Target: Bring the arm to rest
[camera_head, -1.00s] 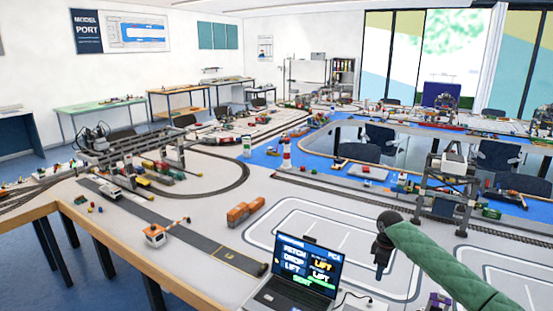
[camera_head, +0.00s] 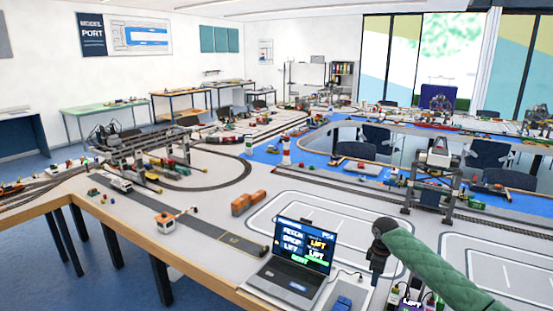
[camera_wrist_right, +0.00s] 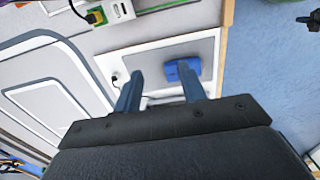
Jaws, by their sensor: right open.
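My right arm, in a green sleeve, comes in from the lower right in the head view. Its dark right gripper (camera_head: 377,264) points down above the table (camera_head: 235,183), right of the laptop. In the right wrist view the two blue-grey fingers of the gripper (camera_wrist_right: 160,88) stand apart with nothing held between them. A blue block (camera_wrist_right: 183,70) lies on a grey pad beyond the fingers. My left arm and gripper are not in view.
An open laptop (camera_head: 297,257) stands at the table's front edge. A gantry crane model (camera_head: 433,178) stands behind my right arm. Orange wagons (camera_head: 248,202) and a barrier booth (camera_head: 165,221) lie left. Small items (camera_head: 412,300) sit below my forearm.

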